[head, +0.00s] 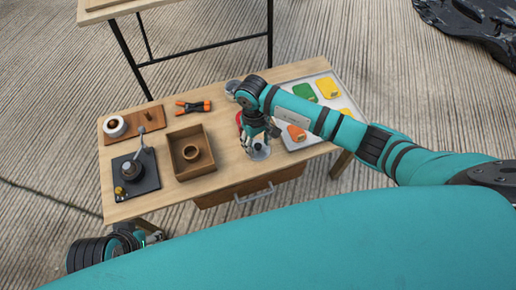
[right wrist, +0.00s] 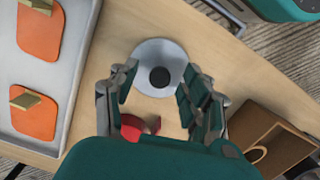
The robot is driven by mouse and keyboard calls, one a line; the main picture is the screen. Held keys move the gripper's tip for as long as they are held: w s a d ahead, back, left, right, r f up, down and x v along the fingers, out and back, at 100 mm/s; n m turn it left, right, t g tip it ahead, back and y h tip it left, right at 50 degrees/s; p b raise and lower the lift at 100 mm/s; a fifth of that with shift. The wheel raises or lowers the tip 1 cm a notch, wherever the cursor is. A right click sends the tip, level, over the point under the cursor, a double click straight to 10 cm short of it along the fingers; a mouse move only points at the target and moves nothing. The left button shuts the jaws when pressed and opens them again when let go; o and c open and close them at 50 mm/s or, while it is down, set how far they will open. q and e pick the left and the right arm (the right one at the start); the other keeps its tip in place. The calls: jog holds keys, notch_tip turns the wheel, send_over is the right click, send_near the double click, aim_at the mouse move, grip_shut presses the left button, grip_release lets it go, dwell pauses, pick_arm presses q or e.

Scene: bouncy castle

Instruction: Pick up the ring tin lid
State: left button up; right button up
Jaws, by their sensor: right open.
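The ring tin lid appears to be a round pale grey disc with a dark round centre, lying on the wooden table in the right wrist view (right wrist: 175,50). In the head view the lid (head: 262,154) shows near the table's front edge, partly hidden by my right gripper (head: 254,135). In the right wrist view my right gripper (right wrist: 157,82) is open, with a finger on either side of the lid's near part. Nothing is held between the fingers. My left gripper (head: 151,236) is low at the left, off the table's front edge, and its jaws are too unclear to read.
A red object (right wrist: 136,126) lies close by, partly under my right gripper. A grey tray (head: 328,142) with coloured pieces stands at the right. An open brown box (head: 175,142) with a ring inside, orange-handled pliers (head: 193,106) and a black-based device (head: 140,182) stand left.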

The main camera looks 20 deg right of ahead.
jog(key=c, duration=0.9)
